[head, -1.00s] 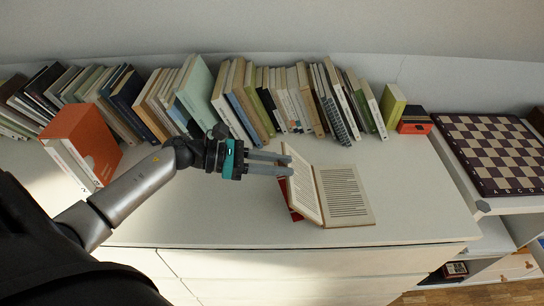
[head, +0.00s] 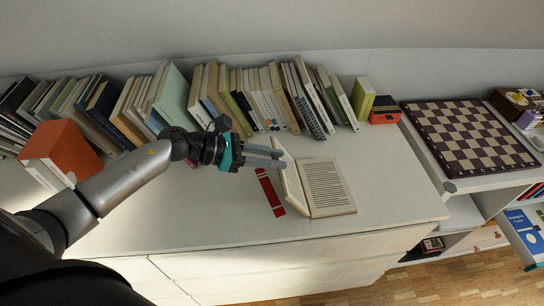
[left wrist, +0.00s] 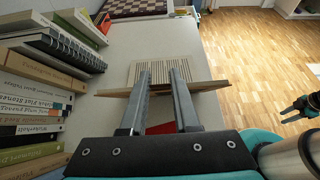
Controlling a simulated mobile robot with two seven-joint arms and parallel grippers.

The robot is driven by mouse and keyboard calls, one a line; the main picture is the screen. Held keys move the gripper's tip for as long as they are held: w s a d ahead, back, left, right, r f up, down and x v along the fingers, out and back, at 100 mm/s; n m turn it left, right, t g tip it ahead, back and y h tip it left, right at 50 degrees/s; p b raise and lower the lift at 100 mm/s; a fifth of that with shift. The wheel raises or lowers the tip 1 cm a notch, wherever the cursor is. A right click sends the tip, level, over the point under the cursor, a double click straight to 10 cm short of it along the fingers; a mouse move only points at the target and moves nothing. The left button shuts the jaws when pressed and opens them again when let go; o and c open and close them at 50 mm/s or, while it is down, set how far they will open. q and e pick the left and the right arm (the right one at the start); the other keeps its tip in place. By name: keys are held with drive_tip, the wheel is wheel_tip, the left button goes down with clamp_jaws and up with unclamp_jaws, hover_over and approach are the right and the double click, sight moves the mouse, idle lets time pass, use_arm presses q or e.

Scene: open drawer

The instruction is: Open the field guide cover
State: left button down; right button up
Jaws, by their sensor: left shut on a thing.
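The field guide (head: 328,187) lies on the white dresser top, its printed right page facing up. On its left a cream leaf or cover (head: 291,184) stands steeply raised. A red strip with pale marks (head: 270,193) lies just left of its foot; I cannot tell if it is the guide's spine. My left gripper (head: 284,158) is shut on the raised part's upper edge. In the left wrist view its fingers (left wrist: 160,90) meet a thin board (left wrist: 205,87), with pages (left wrist: 165,68) beyond. A dark gripper, apparently my right (left wrist: 300,106), shows at the right edge; its jaws are unclear.
A row of books (head: 240,98) stands along the back of the dresser (head: 190,215). An orange box-like object (head: 62,150) is at the left. A chessboard (head: 470,135) lies to the right. The top is clear in front and right of the guide.

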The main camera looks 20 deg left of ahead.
idle(0.9)
use_arm(q)
drive_tip(key=c, duration=0.6)
unclamp_jaws()
drive_tip(key=shift+c, duration=0.2)
drive_tip(key=v, duration=1.5)
drive_tip(key=shift+p, duration=0.35)
drive_tip(key=shift+a, duration=0.15)
